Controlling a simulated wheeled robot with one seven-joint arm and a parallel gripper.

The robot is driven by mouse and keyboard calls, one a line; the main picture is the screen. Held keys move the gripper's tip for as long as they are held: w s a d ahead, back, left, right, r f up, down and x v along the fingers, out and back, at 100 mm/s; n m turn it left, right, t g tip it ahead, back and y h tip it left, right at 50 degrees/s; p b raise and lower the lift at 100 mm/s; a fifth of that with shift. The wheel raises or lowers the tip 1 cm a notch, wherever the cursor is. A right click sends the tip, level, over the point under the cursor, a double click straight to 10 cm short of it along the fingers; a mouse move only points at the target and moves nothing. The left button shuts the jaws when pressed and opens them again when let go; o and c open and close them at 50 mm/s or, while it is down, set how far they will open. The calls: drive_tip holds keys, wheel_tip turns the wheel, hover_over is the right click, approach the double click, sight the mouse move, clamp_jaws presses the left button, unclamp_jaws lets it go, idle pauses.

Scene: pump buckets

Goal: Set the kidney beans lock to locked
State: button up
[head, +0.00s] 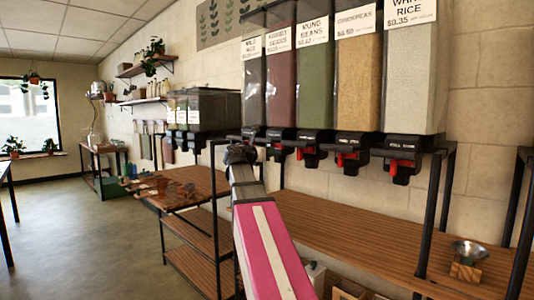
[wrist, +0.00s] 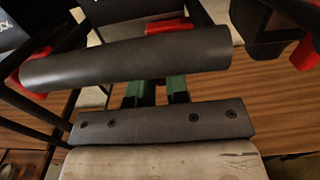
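The kidney beans dispenser (head: 280,80) is the second clear bin from the left in the near row, filled with dark red beans. Its black spout has a small red part (head: 278,147), partly hidden; I cannot read its lock position. My gripper (head: 241,154) is dark and small in the head view, in front of the spouts at the left end of the row. In the wrist view two green finger-like parts (wrist: 155,92) run up behind a dark rounded bar, so their tips are hidden. A red part (wrist: 166,25) shows beyond the bar.
Wild rice (head: 253,80), mung beans (head: 313,90), chickpeas (head: 357,90) and white rice (head: 408,90) bins flank it, with black spouts and some red parts. Black posts (head: 436,215) stand close by. The wooden shelf (head: 350,235) below is mostly clear, with a small scoop stand (head: 466,268).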

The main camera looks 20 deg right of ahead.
drive_tip(key=o, duration=0.4)
drive_tip(key=shift+s+d, duration=0.1)
drive_tip(key=shift+s, duration=0.15)
drive_tip(key=v, duration=1.1)
drive_tip(key=shift+w, duration=0.15)
drive_tip(key=a+f+m+g+y, duration=0.15)
drive_tip(key=f+m+y, duration=0.3)
drive_tip(key=f, duration=1.25)
drive_tip(key=a+f+m+g+y, duration=0.15)
drive_tip(key=f+m+y, duration=0.3)
drive_tip(key=f, duration=1.25)
drive_tip(key=s+a+f+m+g+y, duration=0.1)
drive_tip(key=s+a+f+m+y, duration=0.1)
drive_tip(key=f, duration=0.6)
drive_tip(key=s+a+f+m+g+y, duration=0.1)
drive_tip(key=s+a+f+m+y, duration=0.2)
drive_tip(key=s+a+f+m, duration=0.2)
drive_tip(key=s+a+f+m+g+y, duration=0.2)
drive_tip(key=s+f+m, duration=0.3)
drive_tip(key=f, duration=0.7)
drive_tip(key=shift+s+a+m+y, duration=0.25)
drive_tip(key=shift+a+m+y, duration=0.05)
drive_tip(key=shift+a+m, duration=0.55)
